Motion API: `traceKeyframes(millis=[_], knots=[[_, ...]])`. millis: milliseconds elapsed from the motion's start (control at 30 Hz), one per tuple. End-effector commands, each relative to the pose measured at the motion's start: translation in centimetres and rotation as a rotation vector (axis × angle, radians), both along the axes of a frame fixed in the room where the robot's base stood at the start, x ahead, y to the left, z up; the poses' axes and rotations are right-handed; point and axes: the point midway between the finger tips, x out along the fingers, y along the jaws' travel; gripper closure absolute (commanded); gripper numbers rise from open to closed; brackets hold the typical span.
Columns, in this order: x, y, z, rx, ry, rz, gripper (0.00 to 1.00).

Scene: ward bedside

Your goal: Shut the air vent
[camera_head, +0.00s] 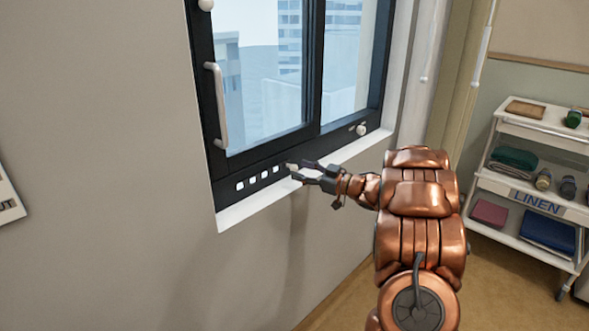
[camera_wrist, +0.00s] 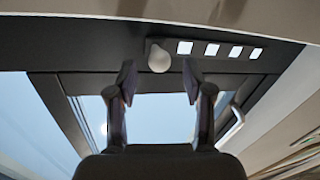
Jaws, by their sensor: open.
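The air vent is a dark strip along the bottom of the window frame, with a row of several bright square slots (camera_head: 258,177). The slots also show in the wrist view (camera_wrist: 222,50), to the right of a pale round knob (camera_wrist: 158,57) on a small dark plate. In the head view, the knob is a small pale spot (camera_head: 291,167) at the right end of the slots. My gripper (camera_head: 301,171) is open in front of the knob. In the wrist view, its two fingers (camera_wrist: 158,82) stand apart, with the knob centred just beyond their tips. I cannot tell whether they touch it.
A pale window handle (camera_head: 217,105) and another round knob (camera_head: 361,130) are on the dark window frame. A white sill (camera_head: 250,204) runs beneath it. A linen cart (camera_head: 525,188) stands at the right, and a curtain (camera_head: 458,75) hangs beside the window.

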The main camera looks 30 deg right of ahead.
Motion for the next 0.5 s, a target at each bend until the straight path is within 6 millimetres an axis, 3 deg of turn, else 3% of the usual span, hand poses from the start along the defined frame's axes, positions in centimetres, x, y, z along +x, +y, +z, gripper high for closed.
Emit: traceKeyframes(millis=[200,500], knots=[[2.4,1.1,-0.1,-0.001,0.002,0.001,0.49],[3.2,1.4,0.0,0.0,0.001,-0.001,0.49]])
